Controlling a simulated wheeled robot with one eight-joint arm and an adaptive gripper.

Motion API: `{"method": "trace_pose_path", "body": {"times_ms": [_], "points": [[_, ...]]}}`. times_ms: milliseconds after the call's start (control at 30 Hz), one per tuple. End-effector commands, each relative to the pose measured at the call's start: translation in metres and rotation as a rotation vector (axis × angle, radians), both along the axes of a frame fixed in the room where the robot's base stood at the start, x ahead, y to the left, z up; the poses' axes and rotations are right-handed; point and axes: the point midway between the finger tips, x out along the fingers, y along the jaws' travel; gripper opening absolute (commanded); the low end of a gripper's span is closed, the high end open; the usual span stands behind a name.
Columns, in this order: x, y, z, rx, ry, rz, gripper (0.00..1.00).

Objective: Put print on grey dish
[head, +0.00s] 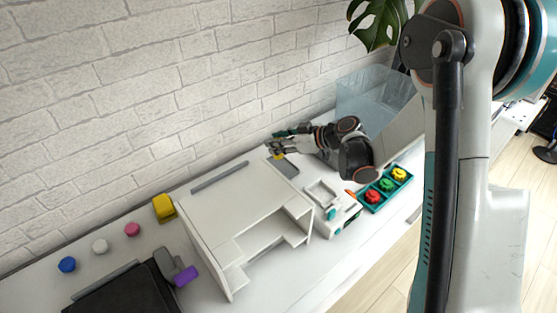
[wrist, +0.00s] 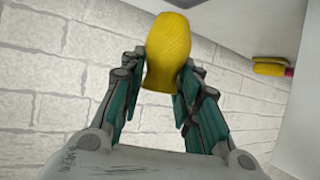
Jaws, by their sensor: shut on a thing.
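My gripper (wrist: 158,88) is shut on a yellow, finely ribbed, waisted piece (wrist: 168,48), which looks like the print. It sticks out beyond the fingertips in the wrist view. In the head view my gripper (head: 276,148) is over the back right of the white stand, with a little of the yellow print (head: 278,156) showing under the fingers. A flat grey rectangular piece (head: 287,168), possibly the grey dish, lies just below and right of the print. I cannot tell whether the print touches it.
A white stand (head: 235,205) with open shelves fills the middle. A white device (head: 335,210) and a teal tray (head: 372,208) with red, green and yellow pieces stand right. A clear bin (head: 365,92) stands behind my arm. Yellow (head: 163,207) and purple (head: 186,276) pieces lie left.

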Motion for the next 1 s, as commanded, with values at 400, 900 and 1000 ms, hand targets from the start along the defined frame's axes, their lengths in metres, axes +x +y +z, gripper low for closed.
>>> {"method": "trace_pose_path", "body": {"times_ms": [400, 900, 1000], "points": [[0.0, 0.0, -0.042, 0.0, 0.0, 0.0, 0.17], [0.0, 0.0, -0.053, 0.0, 0.0, 0.0, 0.5], [0.0, 0.0, -0.053, 0.0, 0.0, 0.0, 0.5]]}}
